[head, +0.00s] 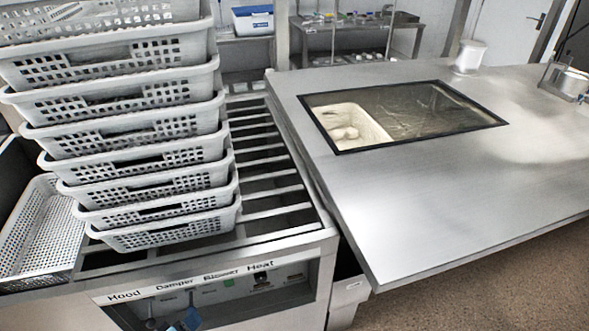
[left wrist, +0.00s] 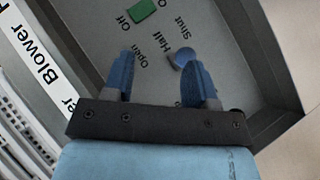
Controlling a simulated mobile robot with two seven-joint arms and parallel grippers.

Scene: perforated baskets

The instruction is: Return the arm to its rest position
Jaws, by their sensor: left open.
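My left gripper (left wrist: 157,62) has two blue fingers on a black mount. They are spread apart with nothing held between them. They face a grey recessed control panel (left wrist: 230,45) with a green switch (left wrist: 141,10) and the words Off, On, Half and Shut. In the head view a small blue part of my left gripper (head: 189,319) shows low in front of the panel, labelled Hood, Damper, Blower and Heat. My right gripper is in neither view.
A tall stack of white perforated baskets (head: 160,185) stands on a slatted metal rack (head: 285,215) above the panel. Another perforated basket (head: 45,235) is at the left. A steel table (head: 450,210) with a sunken basin is at the right. Brown floor shows at lower right.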

